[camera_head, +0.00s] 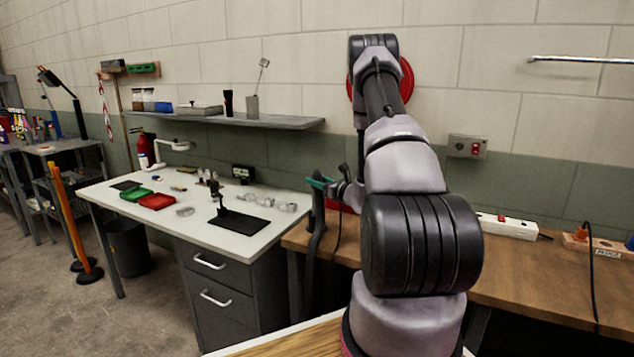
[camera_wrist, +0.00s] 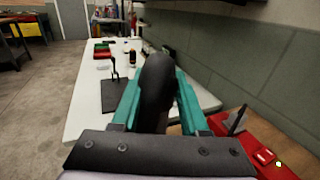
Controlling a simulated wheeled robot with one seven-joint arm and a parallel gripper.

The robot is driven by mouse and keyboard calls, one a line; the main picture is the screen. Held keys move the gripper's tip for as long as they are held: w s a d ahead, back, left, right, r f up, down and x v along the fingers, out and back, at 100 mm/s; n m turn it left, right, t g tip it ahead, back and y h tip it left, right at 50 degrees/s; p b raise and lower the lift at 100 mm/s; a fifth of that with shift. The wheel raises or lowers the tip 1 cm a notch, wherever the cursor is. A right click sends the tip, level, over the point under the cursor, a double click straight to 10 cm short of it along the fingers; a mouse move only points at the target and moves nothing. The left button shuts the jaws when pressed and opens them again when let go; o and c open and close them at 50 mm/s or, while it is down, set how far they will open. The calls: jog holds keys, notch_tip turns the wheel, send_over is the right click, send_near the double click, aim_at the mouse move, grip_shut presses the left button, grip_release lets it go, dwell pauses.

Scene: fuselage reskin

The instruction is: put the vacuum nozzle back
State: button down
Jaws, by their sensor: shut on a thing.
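My gripper (camera_head: 320,183) has teal fingers and is shut on the black vacuum nozzle (camera_head: 315,228). In the head view the nozzle hangs down from the fingers near the left end of the wooden bench, beside the white table. In the wrist view the dark, rounded nozzle (camera_wrist: 157,85) stands between the two teal fingers (camera_wrist: 158,100). Its lower end is hidden there by the gripper. A red object (camera_wrist: 262,150) lies low at the right of the wrist view, and I cannot tell what holds the nozzle's place.
The white table (camera_head: 110,200) carries red and green trays and a black plate with a stand (camera_head: 240,221). The wooden bench (camera_head: 530,280) holds a white power strip (camera_head: 508,226). A wall shelf (camera_head: 290,122) hangs above the table. A red round thing (camera_head: 407,80) shows behind my arm.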

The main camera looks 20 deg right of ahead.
jog(key=shift+f, duration=0.15)
jog(key=shift+c, duration=2)
grip_release()
